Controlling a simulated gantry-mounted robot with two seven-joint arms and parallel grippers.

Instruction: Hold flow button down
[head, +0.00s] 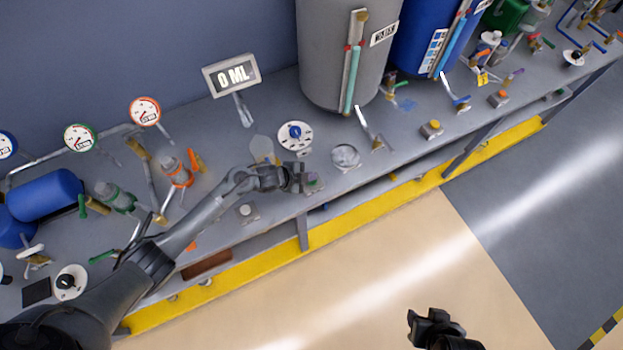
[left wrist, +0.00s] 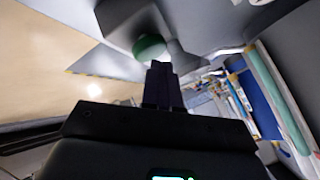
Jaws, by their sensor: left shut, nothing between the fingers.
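The green button (left wrist: 150,47) sits on a grey box in the left wrist view. In the head view its box (head: 316,182) is partly hidden behind my left gripper (head: 301,178), near the bench's front edge. My left gripper is shut and empty, and in the left wrist view its fingertips (left wrist: 160,68) overlap the button's lower edge. I cannot tell whether they touch or press it. The display (head: 232,75) reads 0 ML. My right gripper (head: 412,327) is low in the head view, over the floor and away from the bench.
A dial with a blue knob (head: 295,135) and a clear round vessel (head: 345,156) stand close to my left gripper. Another button box (head: 247,212) is to its left. A large grey tank (head: 335,60) stands behind. The floor in front is clear.

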